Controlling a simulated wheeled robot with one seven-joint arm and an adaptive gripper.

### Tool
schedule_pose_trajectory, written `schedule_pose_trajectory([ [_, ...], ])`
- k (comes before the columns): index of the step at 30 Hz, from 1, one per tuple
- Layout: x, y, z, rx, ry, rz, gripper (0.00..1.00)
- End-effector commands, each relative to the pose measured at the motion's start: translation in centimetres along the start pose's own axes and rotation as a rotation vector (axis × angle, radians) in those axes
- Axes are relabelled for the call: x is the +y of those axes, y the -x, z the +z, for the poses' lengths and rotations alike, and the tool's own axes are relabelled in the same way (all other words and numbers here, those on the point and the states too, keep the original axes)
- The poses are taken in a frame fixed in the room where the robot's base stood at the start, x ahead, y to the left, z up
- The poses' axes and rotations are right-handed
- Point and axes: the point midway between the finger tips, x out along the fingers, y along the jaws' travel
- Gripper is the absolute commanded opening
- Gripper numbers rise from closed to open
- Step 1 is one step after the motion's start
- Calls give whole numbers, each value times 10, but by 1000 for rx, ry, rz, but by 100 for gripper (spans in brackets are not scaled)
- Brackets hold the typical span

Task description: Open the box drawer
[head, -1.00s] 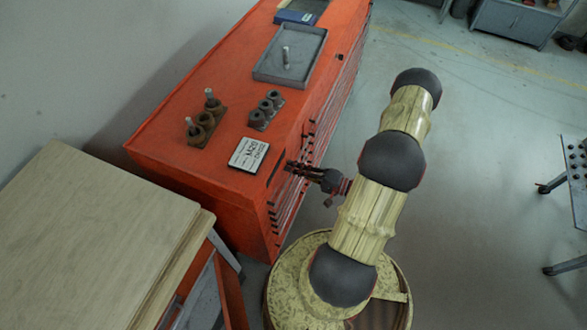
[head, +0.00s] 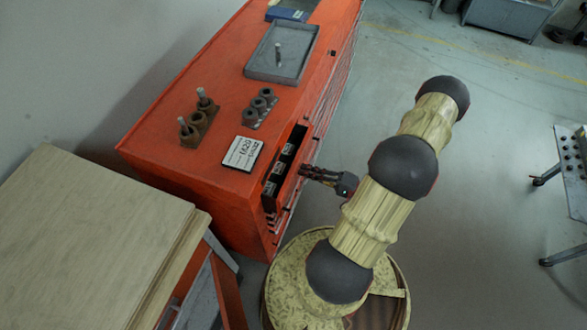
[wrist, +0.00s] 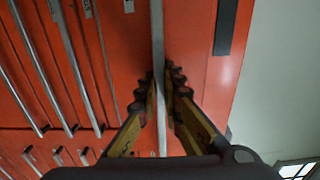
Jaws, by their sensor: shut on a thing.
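The orange tool chest (head: 215,165) stands along the left wall. Its top drawer (head: 284,172) is pulled partly out of the front, and dark boxes with pale labels show inside it. My gripper (head: 306,171) is at the drawer's front. In the wrist view my gripper (wrist: 160,92) has its fingers on both sides of a long grey bar handle (wrist: 158,50) and is shut on it. The fingertips partly cover the handle there.
On the chest top are a grey tray (head: 283,52), a label card (head: 242,153), and holders with dark round parts (head: 260,108). A wooden-topped bench (head: 95,235) stands at the lower left. The floor right of my arm is open up to a table (head: 575,170).

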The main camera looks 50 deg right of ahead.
Motion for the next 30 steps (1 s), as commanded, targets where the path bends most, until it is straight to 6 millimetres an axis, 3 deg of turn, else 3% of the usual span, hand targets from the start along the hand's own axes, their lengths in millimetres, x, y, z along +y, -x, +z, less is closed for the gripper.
schedule_pose_trajectory([
  [3,3,36,-1,7,1,4,0],
  [18,4,173,0,4,1,5,0],
  [24,4,214,1,2,0,6,0],
  [30,3,242,0,1,-1,5,0],
])
